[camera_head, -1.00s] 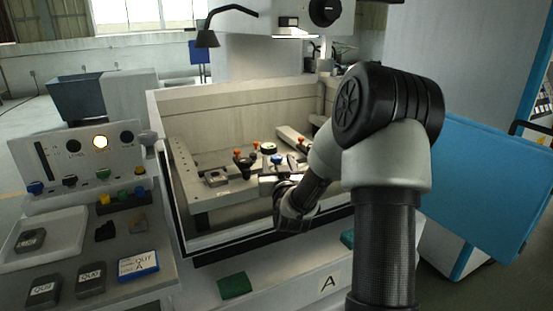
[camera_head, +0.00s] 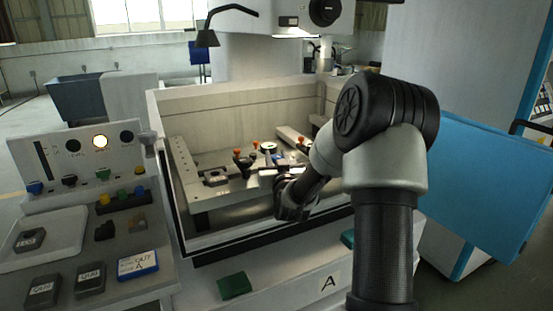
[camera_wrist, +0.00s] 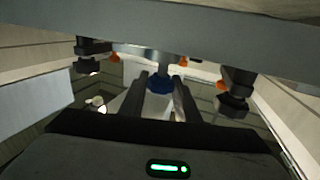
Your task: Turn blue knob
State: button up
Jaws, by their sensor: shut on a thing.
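The blue knob (camera_wrist: 159,86) shows in the wrist view, between the two fingers of my gripper (camera_wrist: 161,87). My gripper is shut on it. In the head view, my gripper (camera_head: 277,170) reaches over the front wall of the machine's tank to the fixture table. A small patch of blue (camera_head: 279,161) shows there at the gripper's end. Most of the knob is hidden in the head view, and its turn angle cannot be told.
Clamps with orange knobs (camera_head: 238,152) stand on the fixture table (camera_head: 230,187) around my gripper. At left is a control panel with another blue knob (camera_head: 35,187), and a blue-edged card (camera_head: 138,265).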

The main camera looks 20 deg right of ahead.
jog(key=shift+d+f+n+y+b, duration=0.1)
jog(key=shift+n+y+b, duration=0.5)
jog(key=shift+y+b, duration=0.25)
jog(key=shift+n+t+y, duration=0.3)
jog(key=shift+n+y, duration=0.2)
jog(key=shift+y, duration=0.35)
jog(key=o, duration=1)
jog(key=shift+o, duration=0.2)
jog(key=shift+s, duration=0.15)
jog(key=s+a, duration=0.1)
jog(key=s, duration=1.6)
jog(key=shift+a, duration=0.35)
